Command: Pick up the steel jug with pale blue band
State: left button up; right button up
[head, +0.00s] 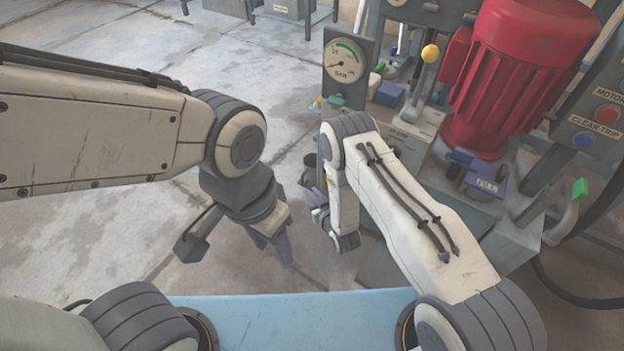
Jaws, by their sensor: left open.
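I cannot make out the steel jug with pale blue band in the head view; nothing there clearly matches it. My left gripper (273,249) points down over the grey floor left of centre, with its purple fingers apart and nothing seen between them. My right gripper (313,205) is just right of and above it, beside the front of the press. Its purple fingers are partly hidden by its own wrist, so its opening cannot be judged.
The press stands at the right with a red motor (522,75), a pressure gauge (346,62), a yellow knob (430,53) and a button panel (595,120). A small dark cylindrical thing (309,160) is beside the press. The concrete floor (90,240) at left is open.

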aim_at(303, 182)
jog(key=b+x, duration=0.1)
jog(key=x, duration=0.2)
jog(key=shift+w+a+f, duration=0.1)
jog(key=shift+w, duration=0.1)
jog(key=b+x, duration=0.4)
jog(key=shift+w+a, duration=0.2)
jog(key=shift+w+a+b, duration=0.1)
jog(key=shift+w+b, duration=0.2)
jog(key=shift+b, duration=0.05)
jog(key=shift+w, duration=0.1)
grip_shut()
dwell(0.7)
